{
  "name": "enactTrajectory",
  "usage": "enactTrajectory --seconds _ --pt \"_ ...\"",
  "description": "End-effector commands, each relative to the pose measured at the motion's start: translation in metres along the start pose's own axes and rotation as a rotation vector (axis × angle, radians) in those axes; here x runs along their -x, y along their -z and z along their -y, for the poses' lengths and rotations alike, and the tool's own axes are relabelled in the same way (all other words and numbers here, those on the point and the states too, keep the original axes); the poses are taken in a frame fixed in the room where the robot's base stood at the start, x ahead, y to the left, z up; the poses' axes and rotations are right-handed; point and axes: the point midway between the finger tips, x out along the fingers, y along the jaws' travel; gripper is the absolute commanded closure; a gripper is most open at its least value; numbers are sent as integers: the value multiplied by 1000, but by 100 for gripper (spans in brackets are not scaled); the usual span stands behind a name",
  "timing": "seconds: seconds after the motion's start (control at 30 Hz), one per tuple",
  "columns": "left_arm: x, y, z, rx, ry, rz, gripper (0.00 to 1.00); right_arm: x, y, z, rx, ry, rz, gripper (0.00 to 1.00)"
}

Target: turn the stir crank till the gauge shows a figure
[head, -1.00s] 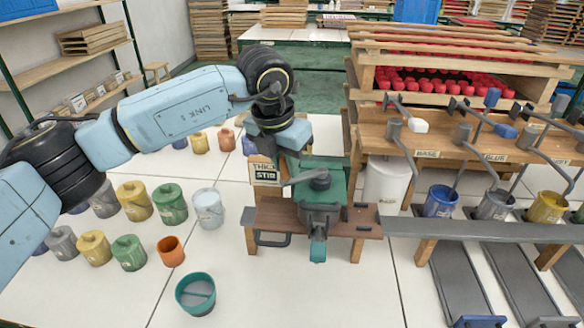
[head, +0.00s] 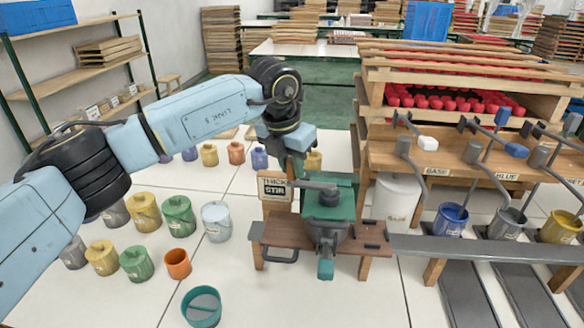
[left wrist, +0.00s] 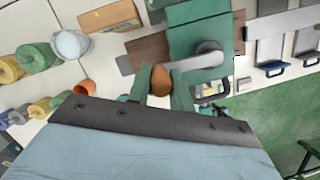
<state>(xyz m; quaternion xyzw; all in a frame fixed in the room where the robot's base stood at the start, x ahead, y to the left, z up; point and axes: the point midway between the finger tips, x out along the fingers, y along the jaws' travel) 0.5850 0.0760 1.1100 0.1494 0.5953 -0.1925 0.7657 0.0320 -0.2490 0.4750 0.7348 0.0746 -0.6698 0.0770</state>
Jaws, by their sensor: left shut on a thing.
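The stir machine, a green box (head: 343,190) on a brown wooden bench (head: 290,234), stands in the middle of the head view. Its grey stir crank (head: 318,186) reaches from the hub on top to the left and slightly away. In the left wrist view the crank (left wrist: 192,63) ends in a brown wooden knob (left wrist: 160,81). My left gripper (head: 296,170) is shut on this knob; its green fingers (left wrist: 160,88) stand on either side of it. I cannot make out a gauge figure.
Several lidded paint pots (head: 180,215) stand on the left. An orange cup (head: 178,263) and a teal cup (head: 202,307) are in front. A dispenser rack (head: 460,158) with levers and buckets (head: 451,219) fills the right. White floor between is free.

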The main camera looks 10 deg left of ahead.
Motion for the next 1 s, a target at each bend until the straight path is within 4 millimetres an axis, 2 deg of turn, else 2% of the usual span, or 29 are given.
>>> enactTrajectory --seconds 0.33,1.0 --pt "-6 -24 -13 8 -9 -3 97 6 0 0 0 0 0 100" --pt "-14 -63 -9 7 -9 1 97 19 2 -1 0 0 0 100"
